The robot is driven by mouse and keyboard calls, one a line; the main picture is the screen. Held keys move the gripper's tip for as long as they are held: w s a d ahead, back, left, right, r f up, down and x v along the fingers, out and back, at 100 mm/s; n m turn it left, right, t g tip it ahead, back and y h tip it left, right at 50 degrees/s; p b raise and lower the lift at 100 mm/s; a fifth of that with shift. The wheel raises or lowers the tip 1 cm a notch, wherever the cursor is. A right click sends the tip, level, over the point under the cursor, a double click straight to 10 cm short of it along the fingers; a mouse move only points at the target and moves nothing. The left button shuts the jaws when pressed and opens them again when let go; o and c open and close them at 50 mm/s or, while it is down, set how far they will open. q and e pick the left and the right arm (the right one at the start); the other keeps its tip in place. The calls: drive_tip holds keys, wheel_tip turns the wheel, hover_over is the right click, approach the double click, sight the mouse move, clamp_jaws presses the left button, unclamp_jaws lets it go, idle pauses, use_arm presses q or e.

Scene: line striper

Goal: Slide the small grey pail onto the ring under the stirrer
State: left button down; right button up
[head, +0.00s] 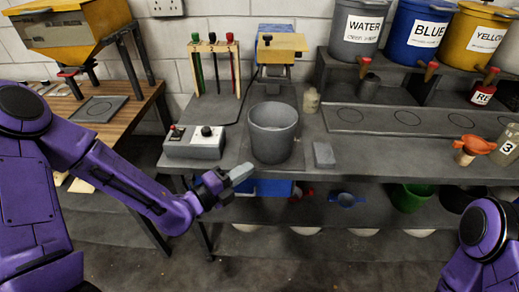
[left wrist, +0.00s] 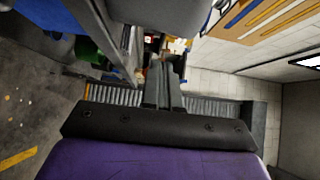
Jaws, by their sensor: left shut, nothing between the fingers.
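The small grey pail (head: 273,133) stands upright on the grey bench (head: 340,150), near its front edge. Behind it is a machine with a tan top plate (head: 284,42), which may be the stirrer; the pail hides its lower part. I cannot make out the ring; a pale patch shows beside the pail's base. My left gripper (head: 243,173) is shut and empty, in front of the bench edge, low and left of the pail, apart from it in the picture. Its fingers (left wrist: 163,85) also show in the left wrist view. My right gripper is out of view.
A small bottle (head: 311,99) stands behind. Labelled buckets (head: 361,32) line the back right shelf. A green bowl (head: 408,196) is on the lower shelf.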

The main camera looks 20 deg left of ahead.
sight(271, 145)
use_arm(q)
drive_tip(key=w+p, duration=0.1)
drive_tip(key=w, duration=0.1)
drive_tip(key=w+d+p, duration=0.1)
drive_tip(key=w, duration=0.2)
drive_tip(key=w+p, duration=0.1)
drive_tip(key=w, duration=0.2)
drive_tip(key=shift+w+d, duration=0.25)
drive_tip(key=shift+d, duration=0.05)
